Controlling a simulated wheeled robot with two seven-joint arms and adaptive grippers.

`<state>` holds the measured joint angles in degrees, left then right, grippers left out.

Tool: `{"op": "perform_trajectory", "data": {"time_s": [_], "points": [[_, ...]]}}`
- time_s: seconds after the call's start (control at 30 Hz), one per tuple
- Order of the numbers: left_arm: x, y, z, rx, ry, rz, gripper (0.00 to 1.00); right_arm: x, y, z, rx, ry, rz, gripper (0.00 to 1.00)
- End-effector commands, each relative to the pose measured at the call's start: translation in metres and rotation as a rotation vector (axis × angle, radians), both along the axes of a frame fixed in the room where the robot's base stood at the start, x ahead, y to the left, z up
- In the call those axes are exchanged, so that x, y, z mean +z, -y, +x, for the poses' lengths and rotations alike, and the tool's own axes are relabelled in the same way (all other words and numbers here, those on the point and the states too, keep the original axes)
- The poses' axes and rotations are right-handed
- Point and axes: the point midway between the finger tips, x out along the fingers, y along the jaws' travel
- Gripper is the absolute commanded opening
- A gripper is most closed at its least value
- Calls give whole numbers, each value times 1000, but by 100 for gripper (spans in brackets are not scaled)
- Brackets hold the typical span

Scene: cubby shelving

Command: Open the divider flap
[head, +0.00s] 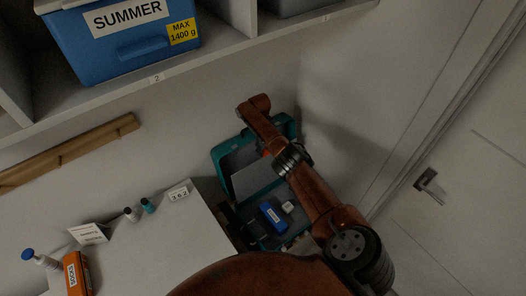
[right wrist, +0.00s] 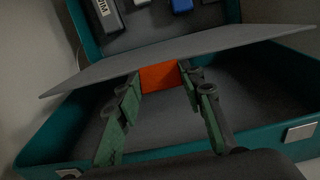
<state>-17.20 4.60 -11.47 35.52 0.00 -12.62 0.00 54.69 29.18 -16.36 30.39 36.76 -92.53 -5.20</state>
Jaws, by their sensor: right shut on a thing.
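The divider flap (right wrist: 235,42) is a thin grey panel in a teal case (right wrist: 262,62). In the right wrist view it spans the case, tilted, with an orange tab (right wrist: 160,76) at its near edge. My right gripper (right wrist: 160,80) has its green fingers on either side of the tab and is shut on it. In the head view the open case (head: 226,154) sits beyond the white table, and the flap (head: 254,177) shows as a pale grey panel. My right arm covers part of both there. My left gripper is not in view.
In the case lie a blue box (head: 272,216), a small white item (head: 288,207) and dark items. A white table (head: 165,240) with bottles, an orange box (head: 77,273) and cards stands left. A shelf with a blue bin (head: 125,45) hangs above. A door is at right.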

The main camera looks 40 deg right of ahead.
Motion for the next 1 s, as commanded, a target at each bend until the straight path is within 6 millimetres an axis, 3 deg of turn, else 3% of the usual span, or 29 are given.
{"op": "perform_trajectory", "data": {"time_s": [0.03,0.2,0.23,0.47,0.83,1.0], "points": [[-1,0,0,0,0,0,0,-8,-4,-2,1,-1,9,0],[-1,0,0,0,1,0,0,-9,-4,-2,1,-2,9,0],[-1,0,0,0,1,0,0,-9,-5,-2,1,-2,9,36],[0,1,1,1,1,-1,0,-5,-3,-1,1,0,6,52],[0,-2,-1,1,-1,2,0,1,-2,1,2,2,2,54],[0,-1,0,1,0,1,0,25,-2,4,4,5,3,54]]}}
